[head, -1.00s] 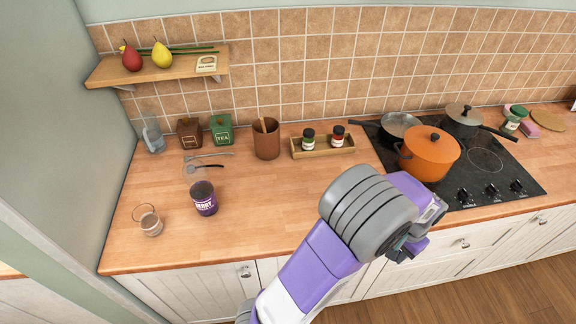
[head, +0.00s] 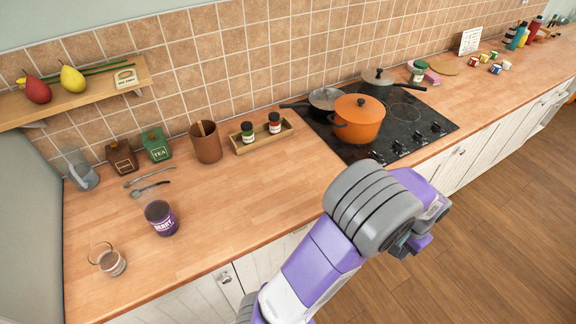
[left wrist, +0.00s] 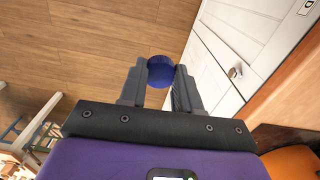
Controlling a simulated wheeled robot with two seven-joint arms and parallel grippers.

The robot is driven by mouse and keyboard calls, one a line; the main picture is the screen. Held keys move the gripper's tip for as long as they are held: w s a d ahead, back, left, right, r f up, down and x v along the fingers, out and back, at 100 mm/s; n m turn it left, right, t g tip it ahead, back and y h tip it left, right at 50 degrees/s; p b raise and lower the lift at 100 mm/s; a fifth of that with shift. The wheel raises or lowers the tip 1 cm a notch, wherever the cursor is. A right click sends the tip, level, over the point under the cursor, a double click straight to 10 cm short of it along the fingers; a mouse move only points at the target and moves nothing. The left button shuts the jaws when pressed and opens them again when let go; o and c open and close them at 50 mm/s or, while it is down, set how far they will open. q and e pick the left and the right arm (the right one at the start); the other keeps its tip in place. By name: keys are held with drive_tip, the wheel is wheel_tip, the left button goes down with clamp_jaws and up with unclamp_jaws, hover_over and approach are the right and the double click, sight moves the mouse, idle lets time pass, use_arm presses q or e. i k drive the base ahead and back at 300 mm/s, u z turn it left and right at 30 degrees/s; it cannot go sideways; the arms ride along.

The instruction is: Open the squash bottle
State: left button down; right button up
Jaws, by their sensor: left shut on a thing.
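A dark blue-purple round piece (left wrist: 160,70), like a cap, is held between the fingers of my left gripper (left wrist: 158,82). The gripper is in front of the cupboards, with floor behind it in the left wrist view. In the head view my left wrist (head: 375,210) hides the fingers and what they hold. A purple container labelled BERRY (head: 161,219) stands upright on the left part of the counter; its top looks dark, and I cannot tell if it is open. Several coloured bottles (head: 519,37) stand at the far right, too small to tell apart. My right gripper is not in view.
A glass (head: 112,263) stands near the counter's front left. An orange pot (head: 358,119) and other pans are on the hob (head: 408,116). A spice tray (head: 262,138), a brown pot (head: 206,145) and tins line the wall. The middle of the counter (head: 260,195) is clear.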

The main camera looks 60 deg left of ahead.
sight(146, 196)
drive_tip(key=k, duration=0.95)
drive_tip(key=u, duration=1.85)
drive_tip(key=i, duration=0.5)
